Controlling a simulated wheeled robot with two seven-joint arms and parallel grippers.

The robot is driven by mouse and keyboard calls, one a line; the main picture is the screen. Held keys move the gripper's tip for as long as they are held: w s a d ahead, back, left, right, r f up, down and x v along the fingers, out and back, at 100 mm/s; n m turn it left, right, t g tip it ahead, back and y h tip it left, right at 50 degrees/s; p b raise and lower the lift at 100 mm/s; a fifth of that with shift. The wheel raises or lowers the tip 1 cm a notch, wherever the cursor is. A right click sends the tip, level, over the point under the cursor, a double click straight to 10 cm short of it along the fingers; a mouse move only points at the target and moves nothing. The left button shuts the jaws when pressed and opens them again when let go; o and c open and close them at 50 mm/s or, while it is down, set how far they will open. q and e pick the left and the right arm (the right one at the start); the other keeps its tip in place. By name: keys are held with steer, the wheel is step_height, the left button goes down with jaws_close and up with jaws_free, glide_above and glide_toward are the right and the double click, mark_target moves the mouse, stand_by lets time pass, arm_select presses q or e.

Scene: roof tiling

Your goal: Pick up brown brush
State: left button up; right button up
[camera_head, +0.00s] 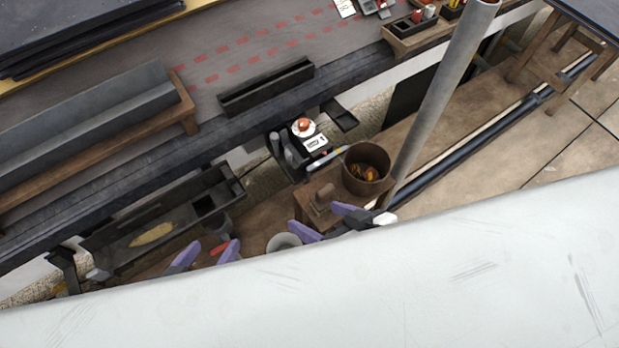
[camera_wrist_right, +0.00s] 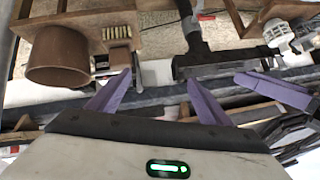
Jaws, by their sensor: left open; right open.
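A brown wooden brush (camera_head: 322,200) sits on a small wooden stand beside a brown bucket in the head view. In the right wrist view a brown block with pale bristles (camera_wrist_right: 118,33), which looks like the brush, is next to the bucket. My right gripper (camera_head: 325,221) has its purple fingers apart, just below the brush in the head view. In the wrist view its fingers (camera_wrist_right: 157,98) are open and empty, with the brush beyond the left finger. My left gripper (camera_head: 207,254) is open and empty, further left. The white panel in front hides the lower parts of both grippers.
The brown bucket (camera_head: 367,180) stands right of the brush, holding orange-brown pieces. A grey pole (camera_head: 440,95) rises close behind it. A black trough (camera_head: 160,225) lies left. A device with a red button (camera_head: 304,126) is behind. A white panel (camera_head: 400,285) fills the front.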

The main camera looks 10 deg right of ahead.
steer(key=w+a+n+g+y, duration=0.2)
steer(key=a+g, duration=0.1)
steer(key=a, duration=0.5)
steer(key=g+h, duration=0.4)
steer(key=h, duration=0.2)
glide_above(327, 194)
steer(key=f, duration=0.2)
step_height(327, 194, down, 4)
steer(key=shift+r+h+b, duration=0.1)
steer(key=shift+h+b, duration=0.2)
steer(key=shift+b, duration=0.65)
steer(key=f+b, duration=0.1)
steer(key=w+f+b, duration=0.1)
steer(key=f, duration=0.1)
steer(key=f+b, duration=0.1)
steer(key=shift+w+f, duration=0.3)
steer(key=shift+f, duration=0.5)
arm_select(q)
steer(key=d+f+g, duration=0.1)
steer(key=d+f+m+g+h, duration=0.1)
steer(key=d+f, duration=0.1)
steer(key=shift+w+f+m, duration=0.15)
steer(key=shift+w+m, duration=0.05)
steer(key=shift+m, duration=0.1)
arm_select(e)
steer(key=c, duration=1.2)
